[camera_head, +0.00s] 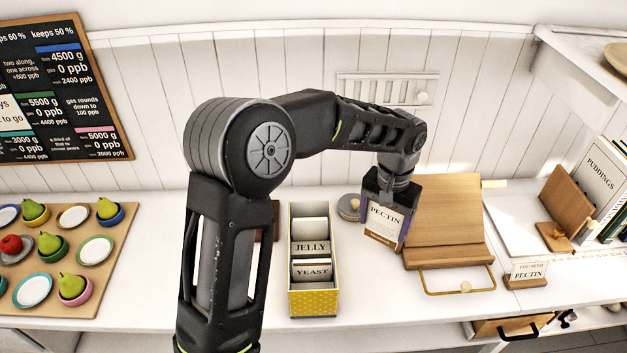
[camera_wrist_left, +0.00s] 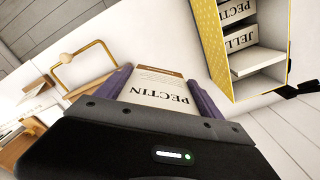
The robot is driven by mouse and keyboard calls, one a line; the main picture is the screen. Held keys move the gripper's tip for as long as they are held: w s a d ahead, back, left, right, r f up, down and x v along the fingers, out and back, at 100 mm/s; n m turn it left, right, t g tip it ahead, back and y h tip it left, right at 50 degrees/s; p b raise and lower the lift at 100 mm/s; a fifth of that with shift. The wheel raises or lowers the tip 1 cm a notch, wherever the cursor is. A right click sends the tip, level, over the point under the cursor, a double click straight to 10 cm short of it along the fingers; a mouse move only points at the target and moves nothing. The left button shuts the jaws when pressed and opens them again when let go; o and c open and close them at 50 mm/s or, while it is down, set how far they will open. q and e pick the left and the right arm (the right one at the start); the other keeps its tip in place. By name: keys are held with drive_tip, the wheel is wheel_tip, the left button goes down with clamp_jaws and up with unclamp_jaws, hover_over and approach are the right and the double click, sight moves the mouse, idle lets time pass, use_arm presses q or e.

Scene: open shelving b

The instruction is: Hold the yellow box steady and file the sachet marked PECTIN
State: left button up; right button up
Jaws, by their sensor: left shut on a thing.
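The yellow box (camera_head: 313,303) stands upright on the white counter, open at the top. In the head view its dividers JELLY (camera_head: 311,248) and YEAST (camera_head: 312,271) show. In the left wrist view the sachet (camera_wrist_left: 163,90) sits between the purple fingers. My right gripper is not in view, and nothing grips the box.
A wooden stand (camera_head: 443,225) is right of the sachet. A small card reading PECTIN (camera_head: 527,272) stands further right, near a PUDDINGS book (camera_head: 600,180). A grey round thing (camera_head: 349,207) lies behind the sachet. A board with pears and plates (camera_head: 60,290) is at left.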

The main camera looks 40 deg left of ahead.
use_arm(q)
drive_tip(key=s+a+r+n, duration=0.7)
drive_tip(key=s+a+r, duration=0.3)
drive_tip(key=a+r, duration=0.1)
drive_tip(key=shift+s+a+p, duration=0.25)
drive_tip(key=shift+a+p, duration=0.1)
drive_tip(key=shift+a, duration=0.25)
wheel_tip(320, 180, down, 4)
drive_tip(key=b, duration=0.3)
drive_tip(key=shift+f+b, duration=0.25)
drive_tip(key=shift+b, duration=0.1)
